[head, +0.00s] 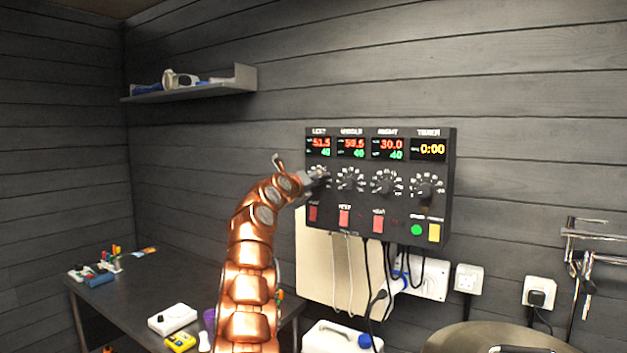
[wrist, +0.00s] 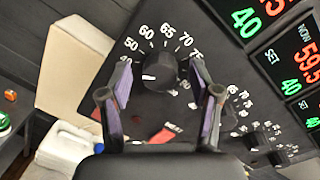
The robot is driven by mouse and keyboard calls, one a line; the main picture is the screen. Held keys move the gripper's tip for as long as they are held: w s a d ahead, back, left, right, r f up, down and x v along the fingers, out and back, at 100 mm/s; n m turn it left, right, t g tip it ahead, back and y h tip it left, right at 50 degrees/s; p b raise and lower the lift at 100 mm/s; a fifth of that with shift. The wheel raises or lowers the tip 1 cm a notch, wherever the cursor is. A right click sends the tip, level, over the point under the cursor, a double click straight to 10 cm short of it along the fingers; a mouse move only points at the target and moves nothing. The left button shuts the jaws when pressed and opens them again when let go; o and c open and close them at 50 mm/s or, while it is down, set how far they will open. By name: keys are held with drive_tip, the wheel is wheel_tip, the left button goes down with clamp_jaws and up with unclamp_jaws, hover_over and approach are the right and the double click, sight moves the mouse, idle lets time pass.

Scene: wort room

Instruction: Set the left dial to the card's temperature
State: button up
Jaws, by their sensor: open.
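The left dial (wrist: 160,72) is a dark round knob with a white mark on its left side, ringed by white numbers. The left display (head: 319,147) reads 51.5 in red above 40 in green. My gripper (wrist: 160,78) is open, with one finger on each side of the left dial. I cannot tell whether the fingers touch the knob. No card with a readable temperature shows in either view.
The control box (head: 451,180) also has middle (head: 350,180), right (head: 386,183) and timer (head: 426,189) dials, with red switches below. Cables hang under it. A dark table (head: 135,290) with small items stands left. A metal vessel (head: 460,338) is at lower right.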

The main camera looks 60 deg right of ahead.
drive_tip(key=c, duration=1.1)
drive_tip(key=shift+c, duration=0.2)
drive_tip(key=m, duration=0.9)
drive_tip(key=m+h, duration=0.1)
drive_tip(key=m, duration=0.4)
drive_tip(key=shift+s+f+g, duration=0.15)
drive_tip(key=shift+f+g, duration=0.15)
drive_tip(key=shift+g, duration=0.1)
drive_tip(key=shift+m, duration=2.2)
drive_tip(key=shift+g, duration=0.4)
